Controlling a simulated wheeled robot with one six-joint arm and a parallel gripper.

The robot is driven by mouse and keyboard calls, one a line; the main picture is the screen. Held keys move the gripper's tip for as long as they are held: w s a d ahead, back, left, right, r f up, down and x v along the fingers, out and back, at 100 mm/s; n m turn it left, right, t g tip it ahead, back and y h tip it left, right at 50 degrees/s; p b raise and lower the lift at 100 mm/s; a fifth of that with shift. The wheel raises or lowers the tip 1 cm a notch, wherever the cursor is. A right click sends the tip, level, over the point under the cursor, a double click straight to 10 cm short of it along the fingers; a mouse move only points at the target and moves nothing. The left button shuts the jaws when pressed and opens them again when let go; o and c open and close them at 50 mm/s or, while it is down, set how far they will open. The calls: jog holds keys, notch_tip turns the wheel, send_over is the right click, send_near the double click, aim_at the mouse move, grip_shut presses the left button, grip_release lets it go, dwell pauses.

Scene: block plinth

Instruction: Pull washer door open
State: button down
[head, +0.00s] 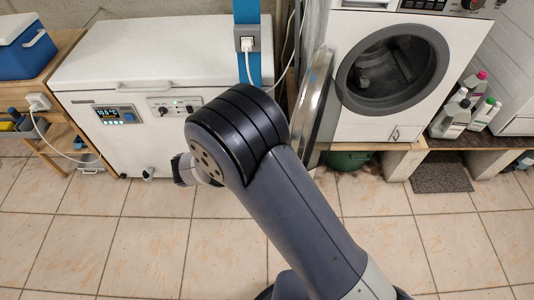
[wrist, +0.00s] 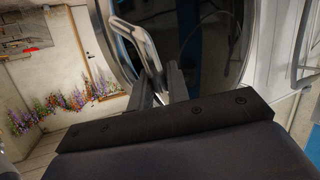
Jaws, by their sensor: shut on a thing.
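The washer (head: 372,75) stands at the right in the head view, its round drum opening (head: 392,70) uncovered inside a grey ring. Its round door (head: 316,95) is swung out to the left and shows nearly edge-on with a shiny metal rim. In the wrist view the door's dark glass (wrist: 207,55) fills the middle, with a pale metal handle (wrist: 148,42) at its left. My gripper (wrist: 162,84) is shut on the handle. In the head view my own arm hides the gripper and handle.
A white chest freezer (head: 130,60) stands left of the door, with a blue post (head: 246,70) and socket between. Bottles (head: 465,110) stand right of the washer on the plinth (head: 400,162). A dark mat (head: 440,178) lies in front. The tiled floor is open.

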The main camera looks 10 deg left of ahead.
jog(key=shift+w+a+r, duration=0.1)
jog(key=shift+w+r, duration=0.05)
jog(key=shift+r, duration=0.05)
jog(key=c, duration=1.6)
grip_release()
jog(key=shift+o, duration=0.8)
jog(key=shift+f, duration=0.1)
jog(key=b+v, duration=0.1)
jog(key=v, duration=0.9)
jog(key=shift+a, duration=0.3)
jog(key=p+x, duration=0.1)
jog(key=x, duration=0.9)
jog(key=shift+d+f, duration=0.1)
jog(key=shift+d, duration=0.3)
